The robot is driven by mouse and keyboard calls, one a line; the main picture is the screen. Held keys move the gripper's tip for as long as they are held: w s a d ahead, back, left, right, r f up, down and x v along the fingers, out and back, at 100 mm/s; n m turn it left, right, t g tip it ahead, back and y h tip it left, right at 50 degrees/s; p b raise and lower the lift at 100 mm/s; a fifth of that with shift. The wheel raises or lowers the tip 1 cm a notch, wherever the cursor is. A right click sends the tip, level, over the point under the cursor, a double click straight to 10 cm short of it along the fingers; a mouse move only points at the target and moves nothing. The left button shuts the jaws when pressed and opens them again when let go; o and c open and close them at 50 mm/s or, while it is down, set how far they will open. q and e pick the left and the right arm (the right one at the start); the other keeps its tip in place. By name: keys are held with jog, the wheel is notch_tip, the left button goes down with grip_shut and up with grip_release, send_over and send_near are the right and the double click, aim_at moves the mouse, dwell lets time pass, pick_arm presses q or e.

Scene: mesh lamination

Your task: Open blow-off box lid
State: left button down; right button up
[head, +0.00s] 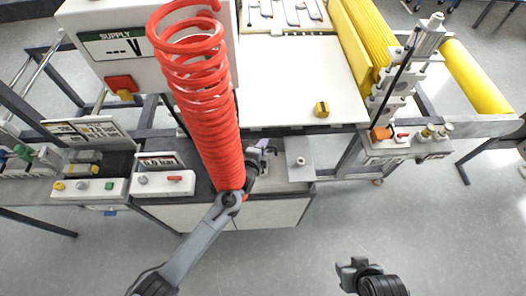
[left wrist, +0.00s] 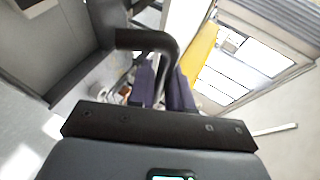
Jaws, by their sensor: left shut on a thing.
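My left gripper (head: 262,148) is at the dark top of a low white cabinet (head: 270,215), just beside the red coiled hose. In the left wrist view, its purple-tipped fingers (left wrist: 163,88) are closed around a bent black handle bar (left wrist: 147,38). The handle appears to belong to the blow-off box lid. The coil and my arm hide part of the cabinet top in the head view, so how far the lid stands open cannot be told. My right gripper (head: 346,266) hangs over bare floor at the bottom right, away from the cabinet; its jaw opening is unclear.
The red coiled hose (head: 200,90) hangs in front of the supply unit (head: 110,50). A light grey plate with a round knob (head: 300,172) lies right of my left gripper. Floor at the front is clear.

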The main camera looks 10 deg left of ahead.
pick_arm(q)
jog(key=shift+w+r, duration=0.2)
jog(key=shift+r, duration=0.05)
jog(key=c, duration=1.4)
grip_release()
jog(key=shift+s, duration=0.15)
jog(key=v, duration=1)
jog(key=shift+s+b, duration=0.25)
jog(key=shift+b, duration=0.2)
jog(key=shift+a+r, duration=0.1)
